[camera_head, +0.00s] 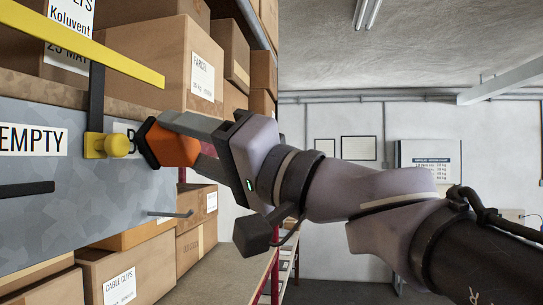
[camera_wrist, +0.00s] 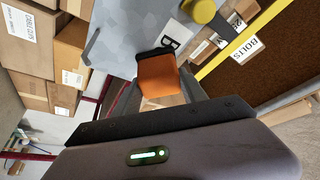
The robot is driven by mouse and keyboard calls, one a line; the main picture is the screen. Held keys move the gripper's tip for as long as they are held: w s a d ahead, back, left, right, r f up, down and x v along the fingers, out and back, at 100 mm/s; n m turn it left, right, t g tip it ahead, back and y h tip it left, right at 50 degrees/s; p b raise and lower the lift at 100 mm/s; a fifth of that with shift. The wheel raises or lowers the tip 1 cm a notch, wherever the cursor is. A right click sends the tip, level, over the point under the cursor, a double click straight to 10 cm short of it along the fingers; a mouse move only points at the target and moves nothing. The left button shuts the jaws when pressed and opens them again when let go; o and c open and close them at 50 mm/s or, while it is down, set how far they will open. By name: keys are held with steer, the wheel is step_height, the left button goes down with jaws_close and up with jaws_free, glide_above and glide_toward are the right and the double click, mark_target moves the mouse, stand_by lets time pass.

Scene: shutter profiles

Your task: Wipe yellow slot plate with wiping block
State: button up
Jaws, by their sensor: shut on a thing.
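My gripper (camera_head: 182,143) is shut on the wiping block (camera_head: 170,147), an orange block with a dark pad on its far end. In the wrist view the block (camera_wrist: 157,77) sits between the fingers, its pad toward a grey patterned panel (camera_head: 70,205). Whether the pad touches the panel cannot be told. A yellow piece with a round knob (camera_head: 107,146) is just left of the block, on a dark bar; the knob also shows in the wrist view (camera_wrist: 203,11). A long yellow strip (camera_head: 90,43) runs above. I cannot tell which yellow part is the slot plate.
The panel bears an EMPTY label (camera_head: 33,140) and another label partly hidden by the block. A dark rod (camera_head: 27,188) and a grey peg (camera_head: 170,214) stick out from it. Cardboard boxes (camera_head: 123,276) fill shelves around it. The floor at right looks open.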

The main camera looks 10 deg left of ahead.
mark_target(170, 139)
steer(key=s, duration=0.2)
steer(key=shift+s+a+b, duration=0.1)
steer(key=shift+s+b, duration=0.2)
steer(key=shift+b, duration=0.05)
steer(key=shift+s+f+b, duration=0.15)
steer(key=shift+s+b, duration=0.3)
steer(key=shift+b, duration=0.1)
steer(key=shift+s+a, duration=0.1)
steer(key=shift+s, duration=0.5)
steer(key=shift+s+b, duration=0.2)
steer(key=shift+b, duration=0.2)
steer(key=shift+c, duration=0.6)
steer(key=shift+w, duration=0.15)
steer(key=shift+b, duration=0.45)
steer(key=shift+w+r, duration=0.25)
steer(key=shift+w, duration=0.1)
steer(key=w, duration=0.9)
steer(key=shift+w+d+b, duration=0.25)
steer(key=shift+d+b, duration=0.05)
steer(key=shift+d, duration=0.1)
